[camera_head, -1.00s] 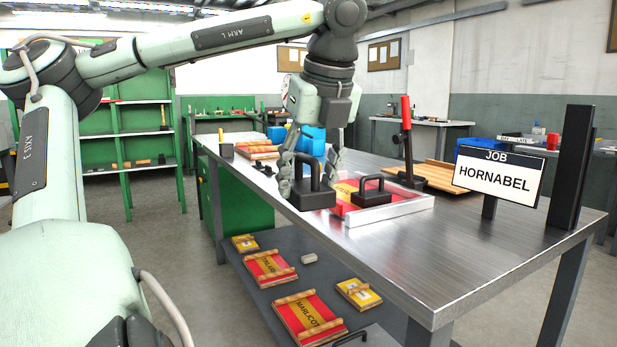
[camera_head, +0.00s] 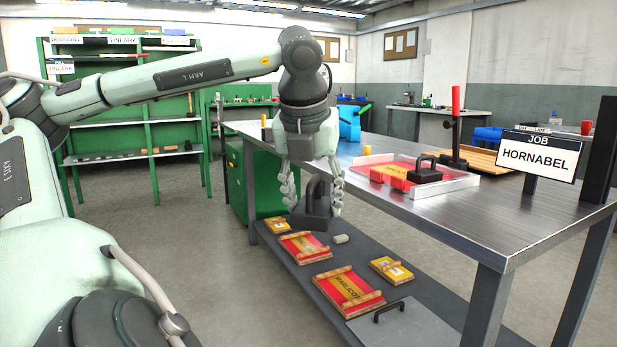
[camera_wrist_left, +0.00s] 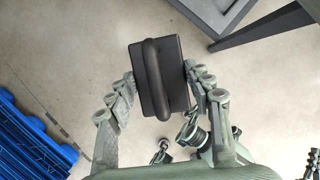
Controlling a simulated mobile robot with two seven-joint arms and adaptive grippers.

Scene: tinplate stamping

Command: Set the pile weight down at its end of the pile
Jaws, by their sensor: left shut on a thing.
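A dark pile weight (camera_head: 311,212) with a loop handle hangs in my left gripper (camera_head: 313,200), whose fingers close on it from both sides. The gripper and weight are in front of the steel table, in the air before the low shelf. In the left wrist view the weight (camera_wrist_left: 172,75) shows from above between the fingers, over bare floor. On the table a metal-edged tray (camera_head: 452,188) holds a red and yellow sheet pile (camera_head: 400,164). A second dark weight (camera_head: 425,175) sits at the pile's right end. My right gripper is not seen.
The low shelf (camera_head: 395,288) holds several red and yellow printed sheets with wooden bars and a grey plate with a handle (camera_head: 402,325). A red-handled lever (camera_head: 455,115) and the job sign HORNABEL (camera_head: 540,155) stand on the table. A blue crate (camera_wrist_left: 25,140) shows at the wrist view's left.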

